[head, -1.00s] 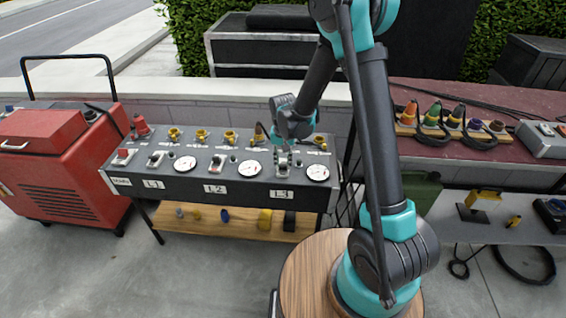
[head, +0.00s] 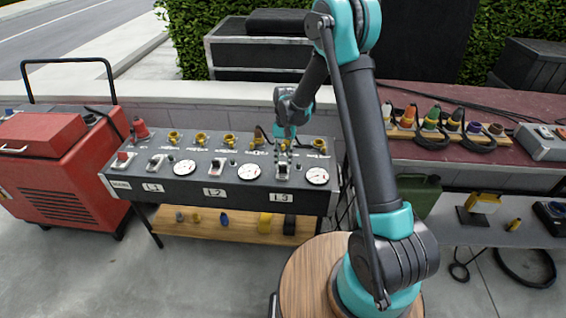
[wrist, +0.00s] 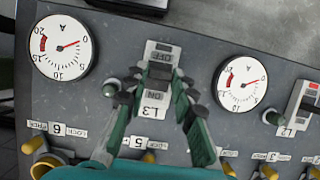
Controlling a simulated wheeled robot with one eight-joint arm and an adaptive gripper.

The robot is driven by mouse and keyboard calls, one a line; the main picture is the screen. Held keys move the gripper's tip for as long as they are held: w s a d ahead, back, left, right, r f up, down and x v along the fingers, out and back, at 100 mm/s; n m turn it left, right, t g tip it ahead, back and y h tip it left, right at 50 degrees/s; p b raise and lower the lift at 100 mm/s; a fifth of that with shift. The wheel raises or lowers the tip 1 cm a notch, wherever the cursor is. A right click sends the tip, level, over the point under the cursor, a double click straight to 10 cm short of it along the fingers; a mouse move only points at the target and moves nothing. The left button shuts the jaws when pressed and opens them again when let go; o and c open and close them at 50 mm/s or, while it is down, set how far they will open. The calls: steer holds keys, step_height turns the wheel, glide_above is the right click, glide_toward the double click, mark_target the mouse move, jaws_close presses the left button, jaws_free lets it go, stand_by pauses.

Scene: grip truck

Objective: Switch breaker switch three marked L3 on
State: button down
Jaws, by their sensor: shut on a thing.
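The L3 breaker switch (head: 283,171) is a light grey unit near the right end of the dark sloped panel (head: 230,197), above a front label reading L3. In the wrist view its plate (wrist: 162,52) has OFF and ON lettering, with an L3 tag (wrist: 154,111) beside it. My gripper (head: 285,149) is just behind and above the switch in the head view. In the wrist view my gripper (wrist: 158,82) has one finger on each side of the L3 switch and is shut on it. The lever's exact position is hard to make out.
Round gauges flank the switch, one to the left (head: 250,171) and one to the right (head: 317,176). The L2 switch (head: 217,166) is farther left. Yellow knobs (head: 229,139) line the panel's back. A red machine (head: 60,165) stands left, a side table (head: 450,160) right.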

steer(key=c, duration=1.2)
jaws_free()
steer(key=v, duration=1.2)
steer(key=shift+c, duration=0.7)
